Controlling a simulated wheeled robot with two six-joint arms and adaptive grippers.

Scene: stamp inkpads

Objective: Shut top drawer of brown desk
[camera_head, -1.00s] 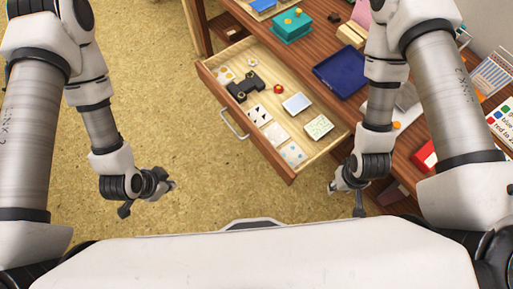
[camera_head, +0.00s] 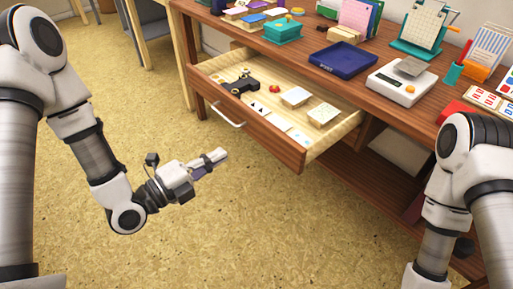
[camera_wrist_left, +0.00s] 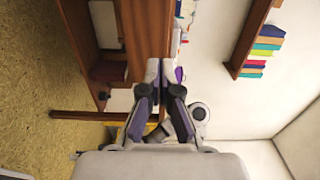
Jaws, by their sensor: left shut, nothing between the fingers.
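The brown desk (camera_head: 395,112) stands along the right and back. Its top drawer (camera_head: 262,135) is pulled well out, with a metal handle (camera_head: 228,112) on its front. Inside lie a black object (camera_head: 240,82), a small red item (camera_head: 275,88) and several light pads and cards. My left gripper (camera_head: 222,154) is shut and empty, over the floor in front of and below the drawer front, apart from it. In the left wrist view its fingers (camera_wrist_left: 163,72) point toward the brown desk side (camera_wrist_left: 148,30). My right arm shows at the lower right, but its gripper is out of frame.
The desktop holds a blue tray (camera_head: 343,59), a white scale (camera_head: 397,86), a teal box (camera_head: 283,31) and card stands. Open floor (camera_head: 270,225) lies before the drawer.

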